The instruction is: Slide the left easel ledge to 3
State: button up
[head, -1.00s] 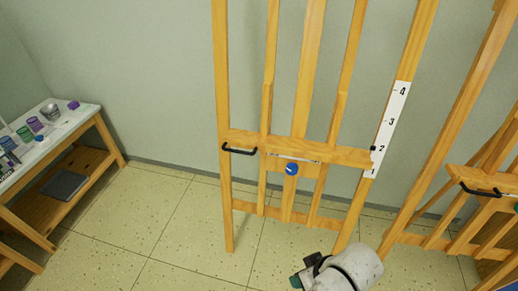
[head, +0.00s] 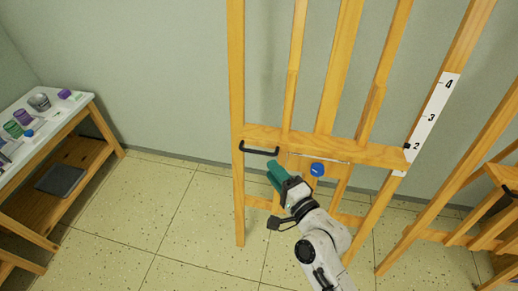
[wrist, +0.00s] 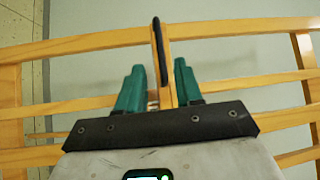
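The left easel's wooden ledge (head: 370,152) spans its uprights (head: 237,80). A black bar handle (head: 259,151) is on the ledge's left part and a blue knob (head: 317,170) is below its middle. A black pointer (head: 408,146) at the ledge's right end is level with 2 on the white scale (head: 432,115). My gripper (head: 275,172), with teal fingers, is just below and right of the handle. In the wrist view the fingers (wrist: 158,78) are open, and the handle (wrist: 159,48) is ahead, in line with the gap between them. I see no contact.
Another easel (head: 470,180) stands close on the right. A side table (head: 78,115) with cups and paint pots is at the far left. The tiled floor (head: 165,215) between the table and the left easel is clear. A plain wall is behind.

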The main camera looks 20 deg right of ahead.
aim_at(257, 151)
jog(key=w, duration=0.3)
jog(key=w+a, duration=0.1)
jog(key=w, duration=0.5)
jog(key=shift+a, duration=0.25)
jog(key=shift+s, duration=0.1)
grip_shut()
